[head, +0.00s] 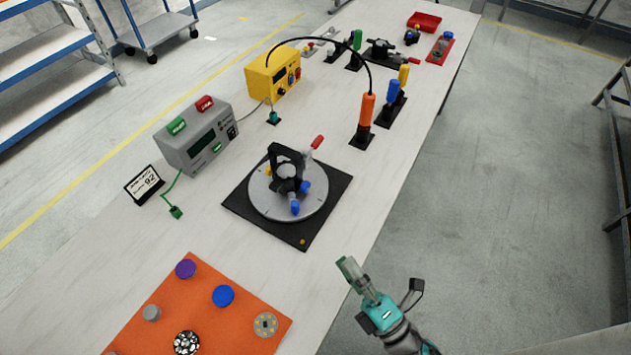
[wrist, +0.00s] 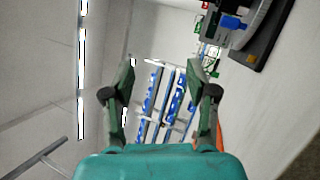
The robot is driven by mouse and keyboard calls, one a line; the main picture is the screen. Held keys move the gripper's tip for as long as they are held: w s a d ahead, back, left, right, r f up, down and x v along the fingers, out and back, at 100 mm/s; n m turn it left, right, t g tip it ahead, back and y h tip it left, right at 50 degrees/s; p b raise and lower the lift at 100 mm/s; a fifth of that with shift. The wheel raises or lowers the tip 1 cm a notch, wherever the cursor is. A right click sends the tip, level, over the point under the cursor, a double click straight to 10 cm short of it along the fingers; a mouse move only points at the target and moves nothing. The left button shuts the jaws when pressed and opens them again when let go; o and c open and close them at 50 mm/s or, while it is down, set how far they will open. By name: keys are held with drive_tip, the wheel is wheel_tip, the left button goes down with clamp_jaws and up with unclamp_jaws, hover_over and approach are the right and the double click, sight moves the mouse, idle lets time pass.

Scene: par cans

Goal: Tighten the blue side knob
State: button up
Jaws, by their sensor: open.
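A grey round turntable (head: 262,203) on a black square base (head: 326,215) stands on the table and carries a black bracket (head: 273,158) with a grey part. Two blue knobs are on it: one at its right side (head: 306,187) and one lower at the front (head: 295,208). I cannot tell for sure which is the side knob. In the wrist view a blue knob (wrist: 233,22) shows at the upper right. My gripper (head: 346,264) is open and empty near the table's right edge, to the lower right of the fixture; its two fingers stand apart in the wrist view (wrist: 162,75).
An orange board (head: 243,305) with several round knobs lies at the front. A grey meter box (head: 178,150) and a yellow box (head: 257,84) stand left and behind. An orange-handled tool (head: 367,108) stands behind the fixture. The floor right of the table is clear.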

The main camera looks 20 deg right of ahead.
drive_tip(key=w+d+f+n+g+y, duration=0.3)
drive_tip(key=w+n+y, duration=0.2)
drive_tip(key=w+n, duration=0.6)
drive_tip(key=n+g, duration=0.4)
drive_tip(key=n, duration=0.5)
approach(308, 188)
drive_tip(key=x, duration=0.8)
drive_tip(key=shift+w+a+r, duration=0.15)
drive_tip(key=shift+w+a, duration=0.1)
drive_tip(key=shift+w, duration=0.05)
clamp_jaws()
